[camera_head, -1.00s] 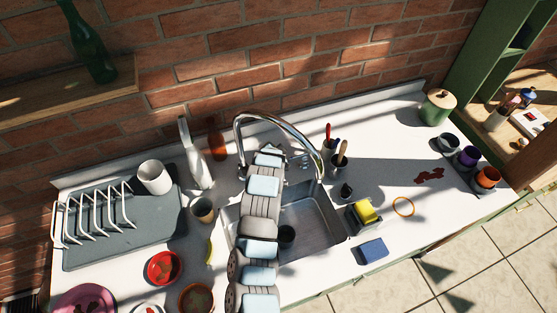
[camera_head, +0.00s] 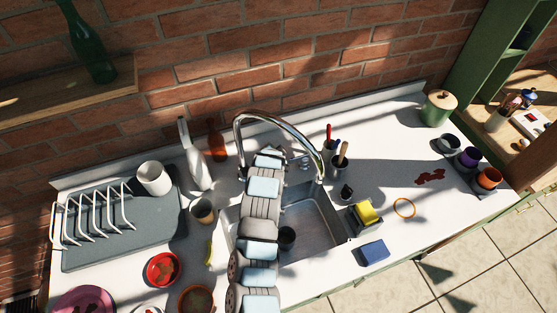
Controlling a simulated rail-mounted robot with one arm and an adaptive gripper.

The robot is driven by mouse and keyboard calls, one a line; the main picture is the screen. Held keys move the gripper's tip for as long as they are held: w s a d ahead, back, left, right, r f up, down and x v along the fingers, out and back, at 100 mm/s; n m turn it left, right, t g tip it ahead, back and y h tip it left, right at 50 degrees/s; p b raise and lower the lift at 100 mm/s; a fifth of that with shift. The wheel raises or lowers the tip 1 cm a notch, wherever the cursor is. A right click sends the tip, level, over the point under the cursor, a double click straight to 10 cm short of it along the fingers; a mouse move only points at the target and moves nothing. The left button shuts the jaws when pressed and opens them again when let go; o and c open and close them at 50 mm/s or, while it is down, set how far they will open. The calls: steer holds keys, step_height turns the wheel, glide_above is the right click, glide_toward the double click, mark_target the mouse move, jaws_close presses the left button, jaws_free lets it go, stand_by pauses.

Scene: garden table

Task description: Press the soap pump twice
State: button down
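A small dark bottle (camera_head: 347,192) stands upright on the counter to the right of the sink (camera_head: 322,220); it may be the soap pump, but it is too small to make out a pump head. A white bottle with a tall neck (camera_head: 194,160) and an orange-red bottle (camera_head: 217,142) stand left of the faucet, near the wall. My arm reaches up the picture over the left part of the sink and ends by the faucet. My gripper's fingers are hidden behind the arm's far links, so nothing shows of what they touch.
The curved metal faucet (camera_head: 277,116) arches close around my arm's far end. A yellow sponge (camera_head: 367,212) in a holder, a blue sponge (camera_head: 374,252) and a utensil cup (camera_head: 340,164) stand right of the sink. A dish rack (camera_head: 95,215) is left. The counter at centre right is fairly clear.

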steer(key=shift+s+a+f+g, duration=0.1)
steer(key=shift+s+f+g, duration=0.1)
steer(key=shift+f, duration=0.4)
steer(key=shift+s+a+f+g, duration=0.1)
steer(key=shift+s+a+f, duration=0.05)
steer(key=shift+f, duration=0.4)
steer(key=shift+s+a+f+g, duration=0.1)
steer(key=shift+s+f, duration=0.1)
steer(key=shift+f, duration=0.4)
steer(key=shift+r+p, duration=0.3)
steer(key=shift+r, duration=0.65)
steer(key=shift+s+r, duration=0.35)
steer(key=shift+r, duration=0.05)
steer(key=shift+d+r, duration=0.1)
steer(key=shift+r, duration=0.1)
steer(key=shift+s+r+p, duration=0.15)
steer(key=shift+r+p, duration=0.15)
steer(key=shift+r, duration=0.25)
steer(key=shift+s+r+p, duration=0.15)
steer(key=shift+r+p, duration=0.1)
steer(key=shift+r, duration=0.3)
steer(key=shift+t, duration=0.3)
steer(key=shift+w+d+r+p, duration=0.15)
steer(key=shift+r+p, duration=0.25)
steer(key=shift+r, duration=1.95)
